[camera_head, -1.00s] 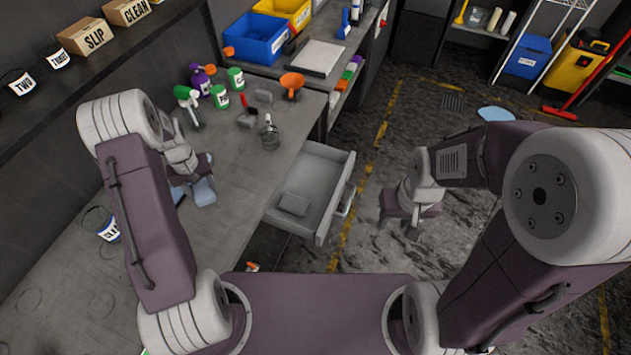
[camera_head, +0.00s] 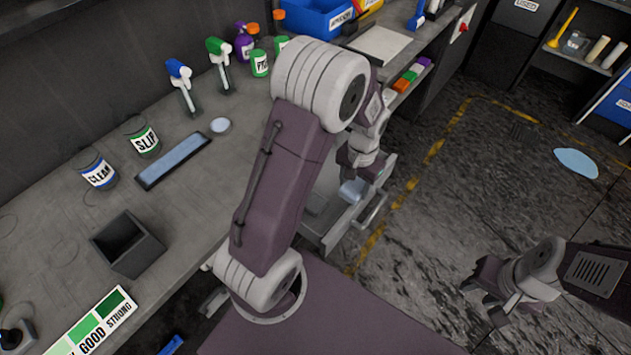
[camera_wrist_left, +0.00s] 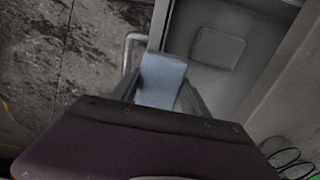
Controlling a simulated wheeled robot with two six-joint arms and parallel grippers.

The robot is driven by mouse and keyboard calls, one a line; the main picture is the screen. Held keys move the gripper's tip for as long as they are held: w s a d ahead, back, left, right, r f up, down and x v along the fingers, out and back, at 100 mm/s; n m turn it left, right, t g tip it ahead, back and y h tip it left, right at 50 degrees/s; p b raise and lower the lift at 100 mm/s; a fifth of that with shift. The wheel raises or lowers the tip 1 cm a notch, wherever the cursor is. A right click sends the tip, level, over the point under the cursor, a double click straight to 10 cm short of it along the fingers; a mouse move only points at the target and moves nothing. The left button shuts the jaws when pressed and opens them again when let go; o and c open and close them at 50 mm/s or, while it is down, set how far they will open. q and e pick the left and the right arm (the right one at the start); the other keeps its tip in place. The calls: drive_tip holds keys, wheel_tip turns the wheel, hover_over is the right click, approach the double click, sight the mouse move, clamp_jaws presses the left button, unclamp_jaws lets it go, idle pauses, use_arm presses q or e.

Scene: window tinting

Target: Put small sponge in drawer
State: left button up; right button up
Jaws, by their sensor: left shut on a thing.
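My left gripper (camera_head: 354,188) is shut on a small light blue sponge (camera_head: 351,192) near the front of the open grey drawer (camera_head: 338,232). In the left wrist view the sponge (camera_wrist_left: 162,80) sits between the fingers and overlaps the drawer's front edge in the picture. A flat grey block (camera_wrist_left: 217,47) lies on the drawer floor (camera_wrist_left: 183,32). My left arm hides much of the drawer in the head view. My right gripper (camera_head: 492,308) is over the floor at the right; its fingers are too unclear to read.
The bench top (camera_head: 190,215) holds a dark open box (camera_head: 128,246), labelled jars, a long blue strip (camera_head: 173,160) and spray bottles at the back. The drawer handle (camera_head: 374,210) faces the floor. Open floor (camera_head: 470,200) lies right of the drawer.

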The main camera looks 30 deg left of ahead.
use_arm(q)
hover_over(325, 187)
wheel_tip(325, 187, down, 7)
wheel_tip(325, 187, down, 4)
drive_tip(key=shift+s+r, duration=0.1)
drive_tip(key=shift+r, duration=0.15)
drive_tip(key=shift+f, duration=0.3)
drive_tip(key=shift+f, duration=0.15)
drive_tip(key=o, duration=1.2)
